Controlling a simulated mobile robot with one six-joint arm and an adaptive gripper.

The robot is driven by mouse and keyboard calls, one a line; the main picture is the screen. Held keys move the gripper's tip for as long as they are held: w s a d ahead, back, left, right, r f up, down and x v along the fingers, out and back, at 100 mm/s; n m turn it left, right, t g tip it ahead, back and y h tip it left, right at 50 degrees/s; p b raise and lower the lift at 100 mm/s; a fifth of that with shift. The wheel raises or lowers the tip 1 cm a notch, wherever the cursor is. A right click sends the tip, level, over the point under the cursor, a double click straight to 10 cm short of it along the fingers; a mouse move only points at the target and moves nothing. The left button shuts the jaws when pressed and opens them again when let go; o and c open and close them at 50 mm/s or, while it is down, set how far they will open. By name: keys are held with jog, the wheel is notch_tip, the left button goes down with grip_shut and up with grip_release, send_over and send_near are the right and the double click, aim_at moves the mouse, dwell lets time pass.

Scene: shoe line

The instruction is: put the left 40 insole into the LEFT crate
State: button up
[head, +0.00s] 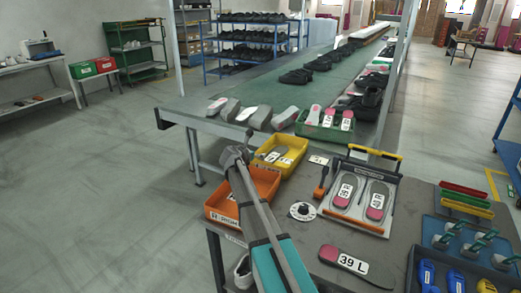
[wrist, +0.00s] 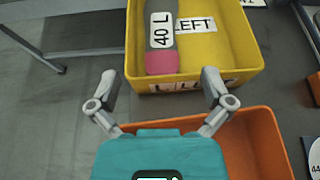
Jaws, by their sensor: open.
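The insole marked 40 L (wrist: 161,61), grey with a pink end, lies inside the yellow crate in the wrist view. The yellow crate (wrist: 245,76) has a LEFT label on its floor and a partly hidden label on its near wall. It also shows in the head view (head: 293,166), behind the orange crate. My gripper (wrist: 160,80) is open, its two fingers spread apart at the yellow crate's near side, with nothing between them. The insole is not touched by either finger. In the head view my arm hides part of the crates.
The orange crate (head: 213,216) stands in front of the yellow one; its visible inside looks empty. A fixture (head: 358,223) holding two labelled insoles is to the right. An insole marked 39 L (head: 328,252) lies on the grey table. Several shoes and insoles line the conveyor (head: 262,91) behind.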

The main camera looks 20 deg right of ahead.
jog(key=shift+p+v, duration=0.35)
jog(key=shift+v, duration=1.05)
jog(key=shift+s+d, duration=0.1)
